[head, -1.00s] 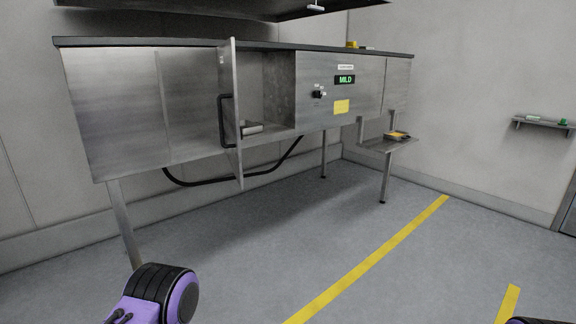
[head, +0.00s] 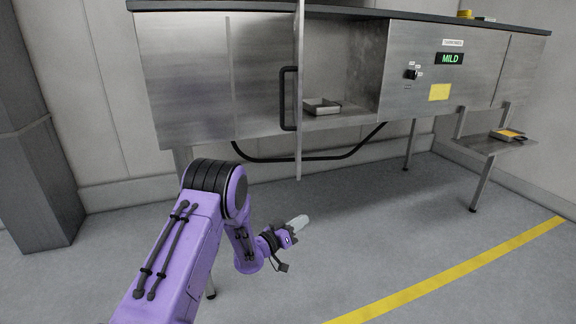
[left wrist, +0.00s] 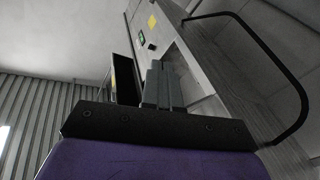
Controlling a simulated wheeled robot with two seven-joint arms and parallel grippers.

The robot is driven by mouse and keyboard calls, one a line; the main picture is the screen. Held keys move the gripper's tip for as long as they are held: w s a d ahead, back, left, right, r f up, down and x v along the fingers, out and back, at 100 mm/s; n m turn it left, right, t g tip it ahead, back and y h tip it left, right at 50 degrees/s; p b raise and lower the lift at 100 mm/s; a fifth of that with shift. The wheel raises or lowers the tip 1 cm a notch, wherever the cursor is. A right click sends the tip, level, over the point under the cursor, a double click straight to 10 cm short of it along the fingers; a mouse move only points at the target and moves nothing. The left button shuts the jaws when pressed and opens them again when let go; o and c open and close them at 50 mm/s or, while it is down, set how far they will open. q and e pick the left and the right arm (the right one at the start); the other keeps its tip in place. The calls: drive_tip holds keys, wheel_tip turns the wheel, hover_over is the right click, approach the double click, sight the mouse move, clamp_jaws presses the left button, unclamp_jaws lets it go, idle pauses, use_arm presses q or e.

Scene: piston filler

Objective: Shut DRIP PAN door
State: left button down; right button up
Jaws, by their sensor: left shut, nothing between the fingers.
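The metal door (head: 299,150) of the cabinet stands open, seen nearly edge-on in the head view. Its black bar handle (head: 288,98) is on the left side of the door. The open compartment (head: 350,65) is to the right of the door, with a small metal tray or block (head: 321,106) inside. No drip pan lettering is readable. My left gripper (head: 299,222) is shut and empty, below the door and apart from it. Its closed fingers also show in the left wrist view (left wrist: 162,86). My right gripper is out of view.
A black hose (head: 330,157) loops beneath the cabinet. The panel on the right has a green MILD display (head: 450,58), a knob and a yellow label (head: 439,92). A low side shelf (head: 490,146) is at the right. Floor in front is clear.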

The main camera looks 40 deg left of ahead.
use_arm(q)
drive_tip(key=s+a+r+m+h, duration=0.2)
drive_tip(key=a+r+m+h, duration=0.75)
drive_tip(key=r, duration=0.65)
drive_tip(key=s+a+r+m+g+h, duration=0.2)
drive_tip(key=s+a+r+m+g, duration=0.15)
drive_tip(key=s+a+g, duration=0.35)
drive_tip(key=s+p+x, duration=0.1)
drive_tip(key=p+x, duration=0.2)
drive_tip(key=x, duration=1.1)
drive_tip(key=shift+d+t, duration=0.3)
drive_tip(key=shift+d, duration=0.15)
drive_tip(key=shift+w, duration=0.1)
